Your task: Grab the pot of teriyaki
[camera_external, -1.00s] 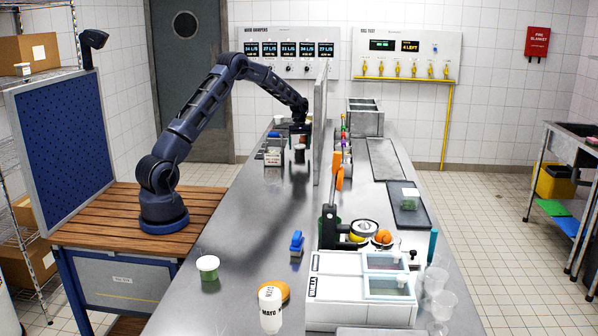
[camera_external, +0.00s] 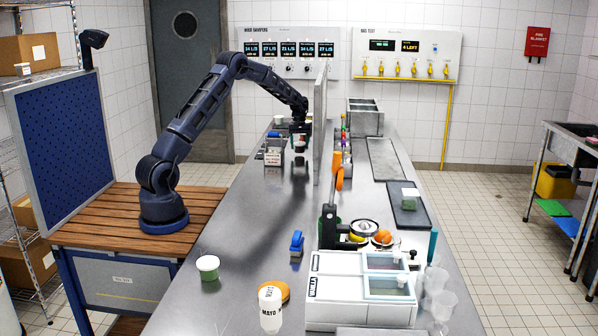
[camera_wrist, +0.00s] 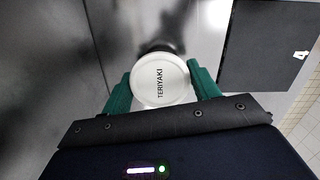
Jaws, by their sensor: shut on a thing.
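The pot of teriyaki shows in the wrist view as a round white lid (camera_wrist: 160,82) with the word TERIYAKI on it. It sits between the two green fingers of my gripper (camera_wrist: 161,88), which are shut on its sides. In the external view my gripper (camera_external: 299,138) is at the far end of the steel counter, beside the upright divider. The pot is small and hard to make out there, and its lower part is hidden in the wrist view.
A small metal holder with a white label (camera_external: 272,156) stands just left of my gripper. The tall grey divider (camera_external: 320,125) rises close on the right. A green-filled cup (camera_external: 208,267), a blue item (camera_external: 297,243) and a mayo bottle (camera_external: 270,308) stand nearer. The counter's middle (camera_external: 250,215) is clear.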

